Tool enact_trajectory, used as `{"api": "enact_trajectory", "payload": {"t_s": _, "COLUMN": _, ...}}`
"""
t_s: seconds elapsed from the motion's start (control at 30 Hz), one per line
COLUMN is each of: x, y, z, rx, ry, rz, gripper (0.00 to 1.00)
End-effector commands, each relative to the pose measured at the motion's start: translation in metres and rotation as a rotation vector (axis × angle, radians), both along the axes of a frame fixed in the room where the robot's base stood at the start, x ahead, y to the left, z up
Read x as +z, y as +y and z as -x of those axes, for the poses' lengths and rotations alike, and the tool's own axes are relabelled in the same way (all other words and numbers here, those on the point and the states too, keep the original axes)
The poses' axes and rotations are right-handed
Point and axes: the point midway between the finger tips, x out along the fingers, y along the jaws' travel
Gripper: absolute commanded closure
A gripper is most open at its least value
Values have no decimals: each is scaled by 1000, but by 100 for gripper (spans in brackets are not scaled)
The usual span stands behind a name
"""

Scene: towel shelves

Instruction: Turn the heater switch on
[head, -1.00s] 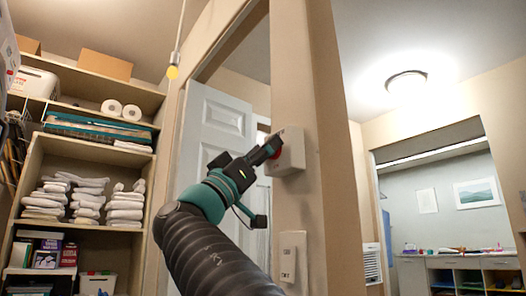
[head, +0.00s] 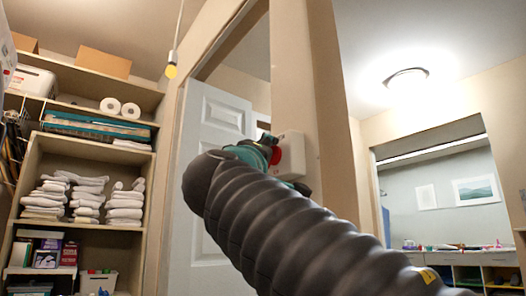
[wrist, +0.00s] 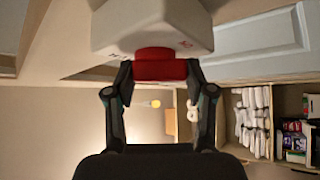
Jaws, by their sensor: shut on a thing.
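The heater switch is a white box (head: 291,150) with a red knob (head: 276,156) on its face, mounted on the wall post beside the door. In the wrist view the white box (wrist: 150,25) fills the top middle and the red knob (wrist: 157,68) sticks out below it. My gripper (wrist: 158,74) has one finger on each side of the red knob and is shut on it. In the head view my arm hides most of the gripper and its fingers. Lettering on the box is partly covered and too small to read.
A white panelled door (head: 212,130) stands to the left of the post. Shelves with folded towels (head: 125,205) are at the far left. A bulb (head: 171,71) hangs on a cord near the door frame. Open room with a desk lies to the right.

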Motion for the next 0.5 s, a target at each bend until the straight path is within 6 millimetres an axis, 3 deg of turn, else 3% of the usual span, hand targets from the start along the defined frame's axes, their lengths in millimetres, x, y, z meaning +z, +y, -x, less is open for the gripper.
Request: {"api": "enact_trajectory", "payload": {"t_s": 0.5, "x": 2, "y": -1, "z": 2, "rx": 2, "ry": 364, "rz": 245, "gripper": 81}}
